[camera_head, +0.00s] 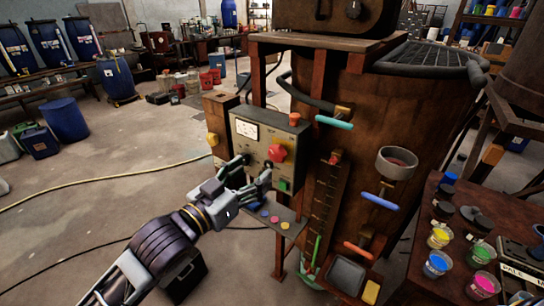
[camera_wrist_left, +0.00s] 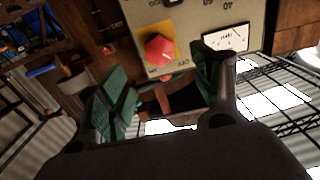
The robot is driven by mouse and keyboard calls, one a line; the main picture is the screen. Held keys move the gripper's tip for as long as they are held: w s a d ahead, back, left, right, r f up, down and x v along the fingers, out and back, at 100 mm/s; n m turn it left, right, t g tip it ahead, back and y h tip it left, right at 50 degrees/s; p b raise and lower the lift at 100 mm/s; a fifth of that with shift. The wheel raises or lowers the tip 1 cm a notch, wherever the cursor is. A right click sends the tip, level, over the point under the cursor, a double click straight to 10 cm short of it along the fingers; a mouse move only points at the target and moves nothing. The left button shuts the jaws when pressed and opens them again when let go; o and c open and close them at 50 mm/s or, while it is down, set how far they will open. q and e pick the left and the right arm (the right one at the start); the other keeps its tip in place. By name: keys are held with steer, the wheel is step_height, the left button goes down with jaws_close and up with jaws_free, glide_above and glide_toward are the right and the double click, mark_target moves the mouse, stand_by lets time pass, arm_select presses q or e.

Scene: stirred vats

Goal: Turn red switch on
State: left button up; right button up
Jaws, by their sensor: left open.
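The red switch (camera_head: 277,153) is a knob on the front of a grey-beige control box (camera_head: 262,122) on the rusty vat stand. My left gripper (camera_head: 254,171) is open in front of the box, just below and left of the switch. In the left wrist view my left gripper (camera_wrist_left: 160,88) has its green-padded fingers spread, with the switch beyond the gap between them. No contact with the switch is visible. My right gripper is not in view.
A white gauge (camera_head: 246,130) is on the box, left of the switch. A small shelf with coloured buttons (camera_head: 275,219) is below. The big rusty vat (camera_head: 405,115) stands right, with coloured handles. A table with paint cups (camera_head: 438,263) is at lower right.

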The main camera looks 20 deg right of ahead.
mark_target(275, 155)
arm_select(q)
steer(key=x, duration=0.6)
steer(key=shift+p, duration=0.35)
steer(key=shift+x, duration=1.35)
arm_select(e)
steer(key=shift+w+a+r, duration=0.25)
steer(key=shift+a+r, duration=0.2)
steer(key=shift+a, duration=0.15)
